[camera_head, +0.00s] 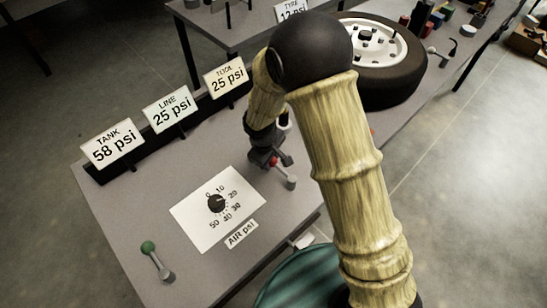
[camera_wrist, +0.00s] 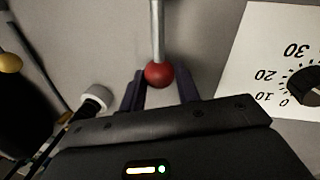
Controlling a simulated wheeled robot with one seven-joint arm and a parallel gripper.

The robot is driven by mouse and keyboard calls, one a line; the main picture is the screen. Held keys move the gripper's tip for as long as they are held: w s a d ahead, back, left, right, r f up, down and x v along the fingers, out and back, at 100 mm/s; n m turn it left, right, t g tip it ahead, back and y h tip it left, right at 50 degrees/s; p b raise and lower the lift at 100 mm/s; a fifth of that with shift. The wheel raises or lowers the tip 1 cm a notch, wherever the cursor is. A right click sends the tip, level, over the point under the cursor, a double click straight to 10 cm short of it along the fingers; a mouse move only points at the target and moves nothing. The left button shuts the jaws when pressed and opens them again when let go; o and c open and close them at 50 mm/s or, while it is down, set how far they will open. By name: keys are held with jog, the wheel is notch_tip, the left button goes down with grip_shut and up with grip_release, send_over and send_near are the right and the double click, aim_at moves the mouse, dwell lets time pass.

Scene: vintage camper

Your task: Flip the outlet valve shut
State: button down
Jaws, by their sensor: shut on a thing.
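A valve lever with a red ball knob (camera_head: 273,161) stands on the grey bench, right of the dial plate. In the wrist view, the red knob (camera_wrist: 158,74) sits between my two fingers, at the end of a grey rod. My gripper (camera_head: 268,158) is shut on this knob, as the wrist view of my gripper (camera_wrist: 160,85) shows. The rod's base (camera_head: 290,183) lies just below and right of the knob in the head view. No label for this lever is readable, and my arm hides part of the area around it.
A green-knobbed lever (camera_head: 148,247) stands at front left. A dial (camera_head: 216,203) labelled AIR psi sits on a white plate (camera_head: 190,212). Signs read TANK 58 psi (camera_head: 112,147), LINE 25 psi (camera_head: 171,109) and TOOL 25 psi (camera_head: 227,77). A wheel (camera_head: 405,82) lies behind my arm.

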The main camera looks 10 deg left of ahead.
jog(key=shift+a, duration=0.1)
jog(key=c, duration=1)
grip_release()
jog(key=shift+s, duration=0.1)
jog(key=shift+c, duration=0.2)
notch_tip(320, 180, up, 17)
jog(key=s+a, duration=0.1)
jog(key=s, duration=0.2)
jog(key=shift+a, duration=0.15)
